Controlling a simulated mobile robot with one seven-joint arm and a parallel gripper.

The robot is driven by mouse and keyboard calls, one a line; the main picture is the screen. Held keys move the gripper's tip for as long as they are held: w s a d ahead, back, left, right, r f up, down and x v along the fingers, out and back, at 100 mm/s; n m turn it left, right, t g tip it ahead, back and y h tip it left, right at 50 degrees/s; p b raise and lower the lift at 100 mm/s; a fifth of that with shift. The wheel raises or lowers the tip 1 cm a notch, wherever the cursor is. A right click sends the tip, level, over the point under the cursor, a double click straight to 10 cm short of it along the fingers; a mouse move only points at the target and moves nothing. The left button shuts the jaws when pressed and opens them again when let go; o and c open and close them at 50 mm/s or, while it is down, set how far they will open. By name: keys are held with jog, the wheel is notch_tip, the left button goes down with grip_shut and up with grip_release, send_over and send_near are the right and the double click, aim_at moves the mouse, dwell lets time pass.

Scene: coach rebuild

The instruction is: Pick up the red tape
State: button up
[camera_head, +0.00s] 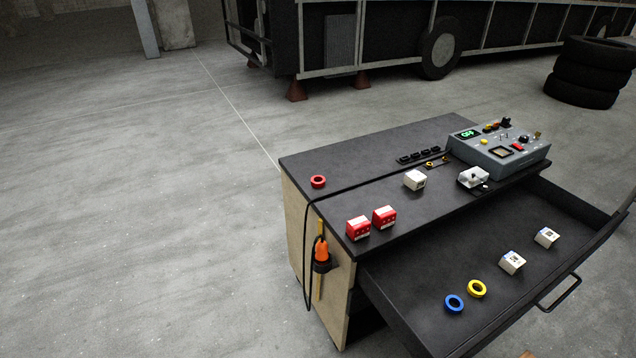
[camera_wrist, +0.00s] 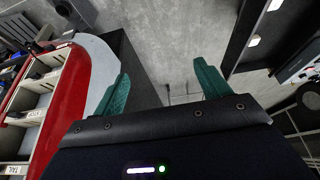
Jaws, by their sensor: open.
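The red tape (camera_head: 318,182) is a small red ring lying flat near the left end of the black cabinet top (camera_head: 350,155). A black cable runs just beside it. My gripper (camera_wrist: 162,90) shows only in the wrist view, with its two green fingers spread apart and nothing between them. The wrist view does not show the tape. The head view does not show my gripper, so I cannot tell how far it is from the tape.
Two red-and-white boxes (camera_head: 371,222), a white box (camera_head: 415,180) and a grey control panel (camera_head: 498,150) stand on the top. An open drawer (camera_head: 420,290) holds a blue ring (camera_head: 454,303), a yellow ring (camera_head: 477,288) and two white boxes. An orange tool (camera_head: 321,252) hangs at the side.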

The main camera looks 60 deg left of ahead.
jog(key=w+a+r+n+y, duration=0.15)
jog(key=w+a+r, duration=0.35)
jog(key=w+a, duration=0.6)
jog(key=w+a+r+n+y, duration=0.1)
jog(key=w+a+r+n, duration=0.25)
jog(key=w+a, duration=0.8)
jog(key=w+a+f+n+g+y, duration=0.1)
jog(key=w+a+f+n, duration=0.1)
jog(key=a, duration=1.6)
jog(key=w+a+f+n, duration=0.1)
jog(key=a+n, duration=0.1)
jog(key=a, duration=1.6)
jog(key=s+a+f+n, duration=0.1)
jog(key=s+a+f, duration=0.2)
jog(key=a, duration=0.6)
jog(key=s+a+f, duration=0.3)
jog(key=a, duration=0.5)
jog(key=n+g+y, duration=0.2)
jog(key=n, duration=0.4)
send_near(318, 180)
jog(key=x, duration=0.3)
jog(key=shift+w+x, duration=0.2)
jog(key=shift+x, duration=2.5)
